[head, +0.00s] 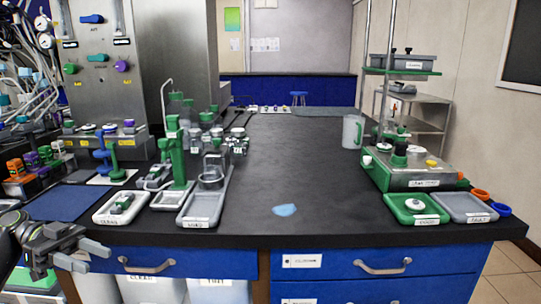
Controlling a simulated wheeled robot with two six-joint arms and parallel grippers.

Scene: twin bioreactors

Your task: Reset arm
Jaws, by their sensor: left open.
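My left gripper (90,255) is at the lower left of the head view, in front of the bench's front edge and near the left blue drawer. Its dark grey fingers point to the right and are apart, with nothing seen between them. The wrist behind it runs off the left edge of the picture. My right gripper is not in view.
The black bench top (300,170) is mostly clear in the middle, with a light blue patch (285,210) near the front. White trays (122,206) and green stands (174,155) are at left. A green-based apparatus (410,172) and white jug (352,132) stand at right.

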